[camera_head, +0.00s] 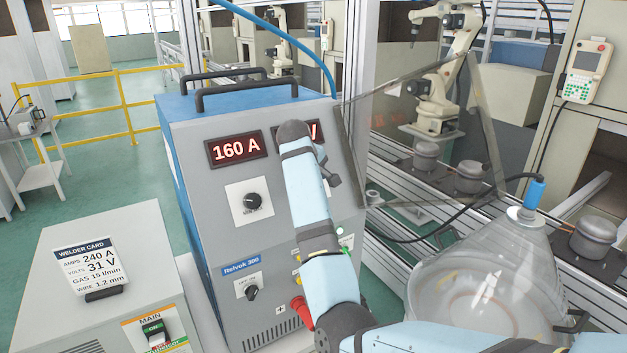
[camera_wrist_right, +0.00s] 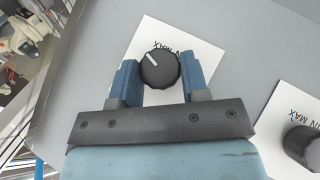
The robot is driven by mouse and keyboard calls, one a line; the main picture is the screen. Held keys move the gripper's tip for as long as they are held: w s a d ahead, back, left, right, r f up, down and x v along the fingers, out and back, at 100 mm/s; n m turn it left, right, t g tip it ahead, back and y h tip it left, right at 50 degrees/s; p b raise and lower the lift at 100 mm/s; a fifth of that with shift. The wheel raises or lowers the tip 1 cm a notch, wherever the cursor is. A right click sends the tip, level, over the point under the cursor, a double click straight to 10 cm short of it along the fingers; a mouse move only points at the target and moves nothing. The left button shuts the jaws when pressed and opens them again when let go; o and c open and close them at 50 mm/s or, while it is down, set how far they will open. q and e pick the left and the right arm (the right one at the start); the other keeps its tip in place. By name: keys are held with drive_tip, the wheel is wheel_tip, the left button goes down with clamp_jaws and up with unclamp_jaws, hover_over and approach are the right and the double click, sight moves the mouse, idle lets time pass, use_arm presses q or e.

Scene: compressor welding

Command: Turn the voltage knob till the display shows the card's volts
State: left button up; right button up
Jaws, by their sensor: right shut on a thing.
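The welder card (camera_head: 90,268) on the grey box reads 240 A, 31 V, 15 l/min gas and 1.2 mm wire. On the welder's front the left display (camera_head: 236,149) reads 160 A. The voltage display (camera_head: 314,130) beside it is mostly hidden by my right arm; only a V shows, not its digits. My right gripper (camera_wrist_right: 162,77) is shut on the voltage knob (camera_wrist_right: 160,69), a finger on each side. The knob's white mark points up-left in the right wrist view. The head view hides this knob behind my arm. My left gripper is out of view.
The amps knob (camera_head: 252,201) sits left of my arm and also shows in the right wrist view (camera_wrist_right: 305,147). A lower switch (camera_head: 249,290) and a red connector (camera_head: 301,312) are below. A tilted clear panel (camera_head: 400,150) stands close at the right.

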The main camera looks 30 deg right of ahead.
drive_tip(key=shift+f, duration=0.1)
drive_tip(key=o, duration=0.9)
drive_tip(key=shift+a+r, duration=0.1)
drive_tip(key=shift+r, duration=0.25)
drive_tip(key=b+v, duration=0.2)
drive_tip(key=v, duration=1.1)
drive_tip(key=shift+s+b, duration=0.15)
drive_tip(key=shift+b, duration=0.15)
